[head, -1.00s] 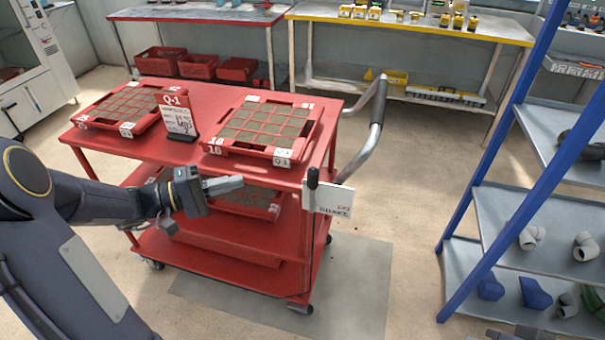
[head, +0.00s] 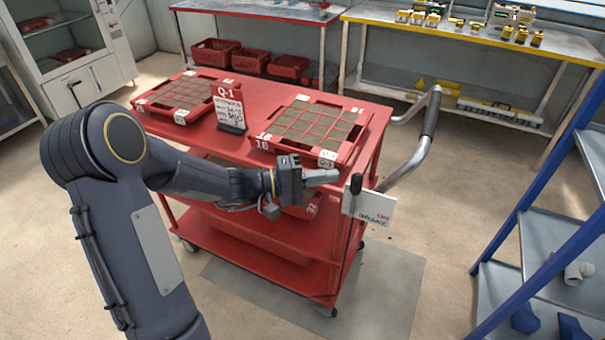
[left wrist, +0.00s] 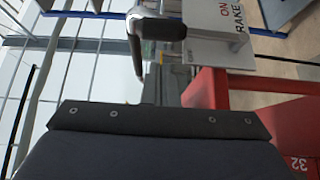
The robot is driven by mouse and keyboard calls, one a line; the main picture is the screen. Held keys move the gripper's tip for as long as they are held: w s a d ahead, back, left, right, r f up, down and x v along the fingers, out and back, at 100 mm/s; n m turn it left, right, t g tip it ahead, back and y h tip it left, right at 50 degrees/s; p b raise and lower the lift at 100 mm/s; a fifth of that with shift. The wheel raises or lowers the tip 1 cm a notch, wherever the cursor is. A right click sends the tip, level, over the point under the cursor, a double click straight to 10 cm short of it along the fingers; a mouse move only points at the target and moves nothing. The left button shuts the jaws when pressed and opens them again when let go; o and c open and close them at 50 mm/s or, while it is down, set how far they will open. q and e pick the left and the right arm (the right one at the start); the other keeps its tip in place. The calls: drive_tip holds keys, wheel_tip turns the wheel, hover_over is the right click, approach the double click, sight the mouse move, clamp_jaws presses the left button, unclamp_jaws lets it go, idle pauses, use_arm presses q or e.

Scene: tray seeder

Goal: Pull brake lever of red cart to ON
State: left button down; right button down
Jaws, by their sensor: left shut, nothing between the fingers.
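The red cart (head: 215,240) stands in the middle of the head view. Its brake lever (head: 356,184) has a black knob and stands about upright at the cart's right front corner, beside the white BRAKE sign (head: 370,207). My left gripper (head: 334,176) is shut and empty, pointing right, with its tips just left of the knob and apparently apart from it. In the left wrist view the sign (left wrist: 222,20) shows sideways with ON readable. My right gripper is out of view.
Two red seed trays (head: 310,156) (head: 146,98) and a Q-1 card (head: 229,106) are on the cart top. The silver push handle (head: 412,160) curves out behind the lever. A blue-framed shelf (head: 535,205) stands right, with clear floor between.

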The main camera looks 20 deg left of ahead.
use_arm(q)
drive_tip(key=shift+s+d, duration=0.15)
drive_tip(key=shift+d, duration=0.45)
drive_tip(key=shift+s+d, duration=0.15)
drive_tip(key=shift+d, duration=0.45)
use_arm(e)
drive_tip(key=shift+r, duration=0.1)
use_arm(q)
drive_tip(key=shift+r, duration=0.1)
